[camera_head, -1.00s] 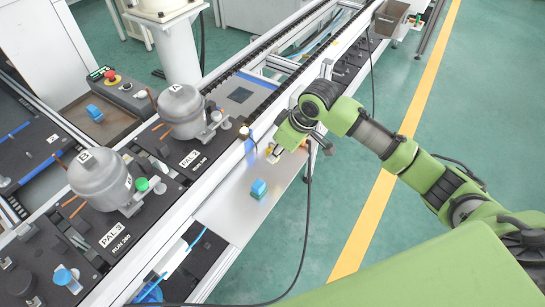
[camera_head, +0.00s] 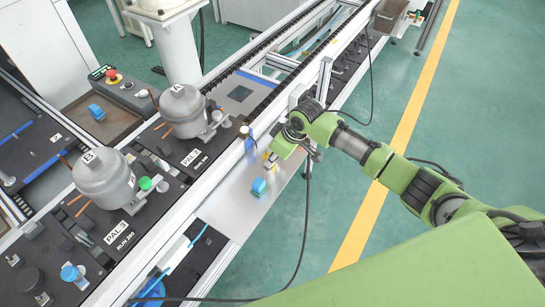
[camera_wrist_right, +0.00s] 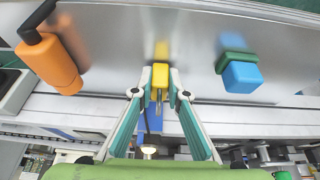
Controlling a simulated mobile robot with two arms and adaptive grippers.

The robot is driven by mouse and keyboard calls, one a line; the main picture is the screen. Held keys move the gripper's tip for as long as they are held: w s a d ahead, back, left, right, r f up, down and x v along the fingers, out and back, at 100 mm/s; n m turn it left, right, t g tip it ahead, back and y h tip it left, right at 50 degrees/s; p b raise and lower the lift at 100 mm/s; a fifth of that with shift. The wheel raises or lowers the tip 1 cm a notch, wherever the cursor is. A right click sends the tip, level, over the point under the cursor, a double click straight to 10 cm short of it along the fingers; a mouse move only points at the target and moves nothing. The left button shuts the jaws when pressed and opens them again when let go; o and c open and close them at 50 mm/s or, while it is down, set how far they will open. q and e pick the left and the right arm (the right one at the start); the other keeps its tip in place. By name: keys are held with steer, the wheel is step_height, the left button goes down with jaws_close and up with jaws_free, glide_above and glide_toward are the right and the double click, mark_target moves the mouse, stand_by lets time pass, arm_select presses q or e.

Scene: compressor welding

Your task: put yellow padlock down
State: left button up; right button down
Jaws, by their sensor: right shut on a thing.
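The yellow padlock (camera_wrist_right: 160,76) is between the fingertips of my right gripper (camera_wrist_right: 159,95) in the right wrist view. The gripper is shut on it, over the grey metal shelf (camera_wrist_right: 120,40). A yellow reflection shows on the shelf beside the padlock; I cannot tell whether the two touch. In the head view my right gripper (camera_head: 270,160) is low over the narrow shelf (camera_head: 235,205), and the padlock is small there. My left gripper is not in view.
A blue and green block (camera_head: 258,187) stands on the shelf near the gripper; it also shows in the wrist view (camera_wrist_right: 241,76). An orange cylinder (camera_wrist_right: 50,64) is on the other side. Compressors A (camera_head: 184,110) and B (camera_head: 103,180) sit on pallets behind the rail.

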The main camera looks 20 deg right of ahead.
steer(key=shift+f, duration=0.15)
steer(key=c, duration=2)
jaws_free()
steer(key=shift+s+d+r, duration=0.1)
steer(key=shift+d+r, duration=0.05)
steer(key=shift+r, duration=0.5)
steer(key=b+v, duration=0.1)
steer(key=v, duration=1)
steer(key=shift+b, duration=0.3)
